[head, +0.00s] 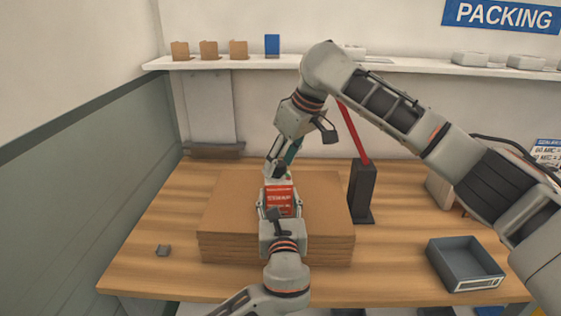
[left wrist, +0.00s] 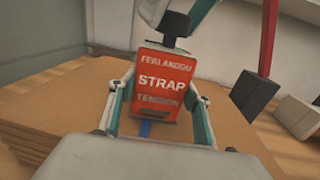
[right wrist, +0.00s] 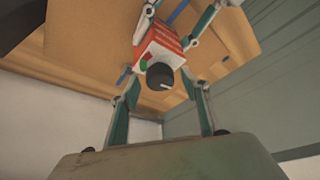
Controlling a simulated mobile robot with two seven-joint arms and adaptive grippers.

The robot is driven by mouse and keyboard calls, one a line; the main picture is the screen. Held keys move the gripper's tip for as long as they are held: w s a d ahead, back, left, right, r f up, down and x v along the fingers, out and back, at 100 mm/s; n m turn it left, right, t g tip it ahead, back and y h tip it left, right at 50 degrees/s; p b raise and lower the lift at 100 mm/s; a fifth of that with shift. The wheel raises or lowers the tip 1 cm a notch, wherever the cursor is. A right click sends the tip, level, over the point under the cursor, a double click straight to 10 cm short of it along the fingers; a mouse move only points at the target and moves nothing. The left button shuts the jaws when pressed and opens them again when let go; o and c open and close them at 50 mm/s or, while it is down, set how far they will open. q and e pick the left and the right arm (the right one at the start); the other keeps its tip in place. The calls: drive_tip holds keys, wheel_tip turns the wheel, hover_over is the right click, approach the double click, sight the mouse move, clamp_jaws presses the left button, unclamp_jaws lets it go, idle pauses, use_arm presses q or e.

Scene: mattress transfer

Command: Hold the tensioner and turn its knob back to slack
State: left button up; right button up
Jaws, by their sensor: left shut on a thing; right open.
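The tensioner is a red box marked STRAP (head: 279,199), above the cardboard stack (head: 228,215); it also shows in the left wrist view (left wrist: 165,88). My left gripper (head: 278,203) is shut on its sides. The dark round knob (right wrist: 160,76) is on the tensioner's pale end face, with a light pointer line and a green and red mark beside it. My right gripper (right wrist: 160,80) is open, its fingers on either side of the knob in the right wrist view. Whether a finger touches the knob I cannot tell. A blue strap (left wrist: 146,129) shows below the tensioner.
A dark stand with a red arm (head: 362,190) is right of the stack. A shelf (head: 420,67) runs along the back wall. The table's left front is mostly clear.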

drive_tip(key=v, duration=1.2)
drive_tip(key=shift+f, duration=0.1)
use_arm(q)
drive_tip(key=o, duration=1.9)
